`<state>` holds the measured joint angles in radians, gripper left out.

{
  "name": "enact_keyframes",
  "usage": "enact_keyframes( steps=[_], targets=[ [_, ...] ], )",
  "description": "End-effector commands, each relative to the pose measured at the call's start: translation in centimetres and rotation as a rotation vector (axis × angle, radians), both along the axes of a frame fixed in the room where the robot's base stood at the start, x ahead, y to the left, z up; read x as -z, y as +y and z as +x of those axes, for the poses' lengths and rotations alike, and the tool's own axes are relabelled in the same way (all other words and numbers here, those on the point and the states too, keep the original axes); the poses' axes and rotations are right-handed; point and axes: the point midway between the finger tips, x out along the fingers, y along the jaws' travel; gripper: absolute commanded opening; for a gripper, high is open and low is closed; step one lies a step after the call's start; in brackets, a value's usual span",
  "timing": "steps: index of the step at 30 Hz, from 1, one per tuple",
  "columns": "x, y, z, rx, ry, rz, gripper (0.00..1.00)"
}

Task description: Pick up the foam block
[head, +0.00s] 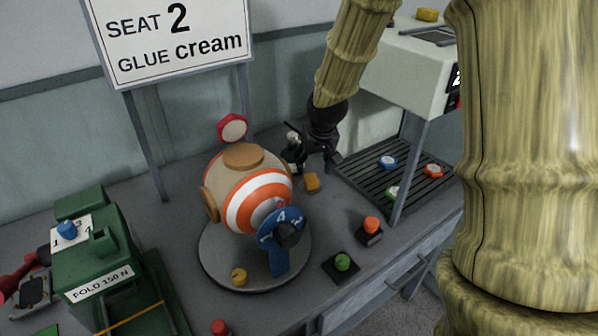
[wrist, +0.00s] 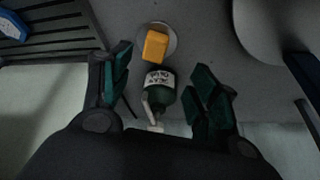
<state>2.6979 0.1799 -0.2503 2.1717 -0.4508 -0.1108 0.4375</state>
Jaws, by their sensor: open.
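A small orange-yellow block (head: 311,183), which looks like the foam block, lies on the grey bench to the right of the striped ball. In the wrist view the block (wrist: 156,46) sits on a round grey disc (wrist: 172,38), just beyond my fingertips. My gripper (head: 308,160) is open and reaches down behind the block in the head view. In the wrist view a dark green bottle with a white label (wrist: 159,80) stands between the spread fingers of my gripper (wrist: 163,75), close to the block. The fingers appear apart from the block.
The striped ball (head: 225,180) rests on a round plate (head: 215,265) at left. A slatted dark rack (head: 350,172) holding several coloured discs is at right, under a white machine (head: 410,75). An orange button (head: 371,224) and a green button (head: 342,262) stand in front.

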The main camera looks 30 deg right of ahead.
Motion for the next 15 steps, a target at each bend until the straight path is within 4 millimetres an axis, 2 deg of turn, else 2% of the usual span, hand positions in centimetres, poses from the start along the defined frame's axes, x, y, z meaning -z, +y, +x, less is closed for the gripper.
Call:
enact_keyframes(
  steps=[5, 15],
  targets=[
    [0.7, -0.4, -0.1, 0.004, -0.001, -0.001, 0.61],
    [4.6, -0.9, 1.8, 0.005, 0.005, -0.001, 0.61]
  ],
)
